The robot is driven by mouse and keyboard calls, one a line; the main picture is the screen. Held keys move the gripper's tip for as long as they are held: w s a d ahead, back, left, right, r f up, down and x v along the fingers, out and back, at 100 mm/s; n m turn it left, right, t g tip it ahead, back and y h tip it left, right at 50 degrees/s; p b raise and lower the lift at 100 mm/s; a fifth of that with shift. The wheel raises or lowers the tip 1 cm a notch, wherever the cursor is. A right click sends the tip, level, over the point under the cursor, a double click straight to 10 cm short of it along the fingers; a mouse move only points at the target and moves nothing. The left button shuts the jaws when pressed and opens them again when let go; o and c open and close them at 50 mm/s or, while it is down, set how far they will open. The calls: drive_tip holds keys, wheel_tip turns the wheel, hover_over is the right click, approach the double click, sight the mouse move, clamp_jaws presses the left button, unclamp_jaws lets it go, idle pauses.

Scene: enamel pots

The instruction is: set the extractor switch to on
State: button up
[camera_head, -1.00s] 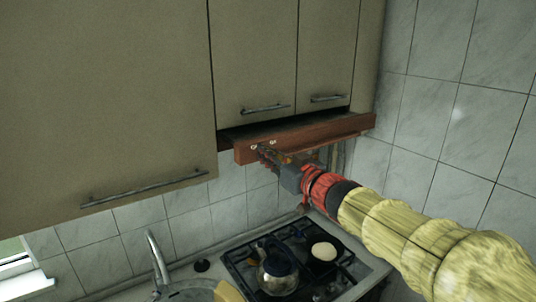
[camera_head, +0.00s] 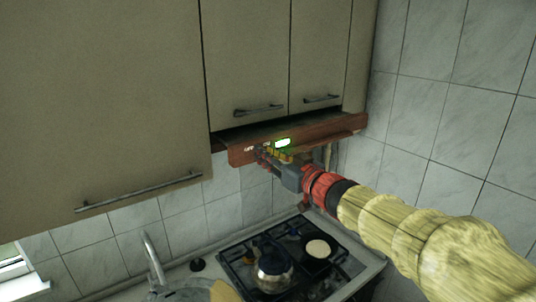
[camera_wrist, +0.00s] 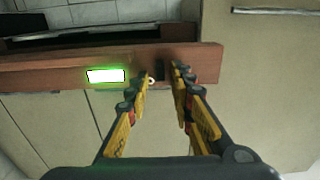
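The extractor's brown wooden front panel (camera_head: 325,130) runs below the wall cabinets; it also crosses the wrist view (camera_wrist: 45,74). A white rectangle with a green glow (camera_wrist: 105,76) is lit on it, also seen in the head view (camera_head: 282,142). A small dark part (camera_wrist: 160,72), which looks like the switch, sits on the panel between my fingertips, beside a small pale mark. My gripper (camera_wrist: 163,74) has its yellow-and-black fingers apart at the panel; it also shows in the head view (camera_head: 267,158). Whether a finger touches the switch is unclear.
Cabinet doors with bar handles (camera_head: 140,190) hang above and left of the panel. Below are a hob (camera_head: 240,262) with a kettle (camera_head: 274,268) and a pan (camera_head: 318,250), and a sink tap (camera_head: 154,255). A tiled wall (camera_head: 440,120) stands at right.

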drive_tip(key=shift+o, duration=0.2)
drive_tip(key=v, duration=1.2)
